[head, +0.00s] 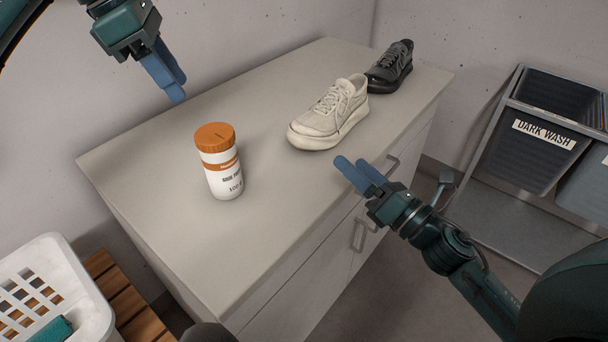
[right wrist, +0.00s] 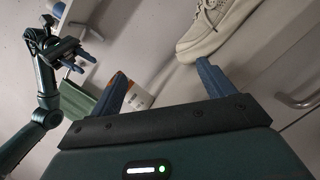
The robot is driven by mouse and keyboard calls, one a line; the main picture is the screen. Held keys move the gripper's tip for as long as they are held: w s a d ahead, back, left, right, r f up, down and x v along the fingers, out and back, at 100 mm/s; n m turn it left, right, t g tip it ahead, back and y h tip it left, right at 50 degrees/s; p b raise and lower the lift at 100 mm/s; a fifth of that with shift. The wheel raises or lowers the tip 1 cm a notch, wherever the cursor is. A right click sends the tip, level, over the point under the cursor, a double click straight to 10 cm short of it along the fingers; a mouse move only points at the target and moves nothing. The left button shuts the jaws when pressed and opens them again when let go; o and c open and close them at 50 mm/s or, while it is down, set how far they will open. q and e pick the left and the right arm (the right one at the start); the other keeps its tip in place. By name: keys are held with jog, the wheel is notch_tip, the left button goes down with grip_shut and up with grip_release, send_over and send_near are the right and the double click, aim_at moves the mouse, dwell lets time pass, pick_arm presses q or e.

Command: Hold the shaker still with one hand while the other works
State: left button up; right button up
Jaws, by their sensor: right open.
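The shaker (head: 225,181), a white bottle with an orange lid (head: 215,137) and an orange label band, stands upright on the cabinet top. It also shows, partly hidden behind a finger, in the right wrist view (right wrist: 139,98). My left gripper (head: 178,98) is above and behind the shaker, apart from it, with its fingers pointing down. It is empty, and its two fingers look apart in the right wrist view (right wrist: 82,65). My right gripper (head: 348,168) is open and empty near the cabinet's front edge, right of the shaker.
A cream shoe (head: 329,115) and a black shoe (head: 391,66) stand on the cabinet top (head: 190,240) toward the far right. A white basket (head: 68,263) is at lower left. A bin marked DARK WASH (head: 529,147) is at right. The top around the shaker is clear.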

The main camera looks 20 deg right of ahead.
aim_at(238, 168)
jog(key=a+n+g+y, duration=0.1)
jog(key=a+n+y, duration=0.1)
jog(key=a+r+n+g+y, duration=0.1)
jog(key=a+n, duration=0.1)
jog(key=n, duration=0.1)
jog(key=w+a+r+n+g+y, duration=0.1)
jog(key=n+y, duration=0.1)
jog(key=n, duration=0.1)
jog(key=shift+a+g+y, duration=0.3)
jog(key=shift+a+g, duration=0.1)
jog(key=a+n+g, duration=0.1)
jog(key=a+n+g+y, duration=0.1)
jog(key=n, duration=0.1)
jog(key=a+n+g, duration=0.1)
jog(key=n+g, duration=0.1)
jog(key=shift+f+y, duration=0.3)
jog(key=shift+a+f+n+g, duration=0.45)
jog(key=shift+a+n+g, duration=0.1)
jog(key=shift+n+g, duration=0.3)
jog(key=shift+w+a, duration=0.1)
jog(key=shift+a, duration=0.1)
jog(key=x, duration=1.2)
jog(key=shift+w+a+f, duration=0.1)
jog(key=shift+a+f, duration=0.05)
jog(key=shift+a, duration=0.15)
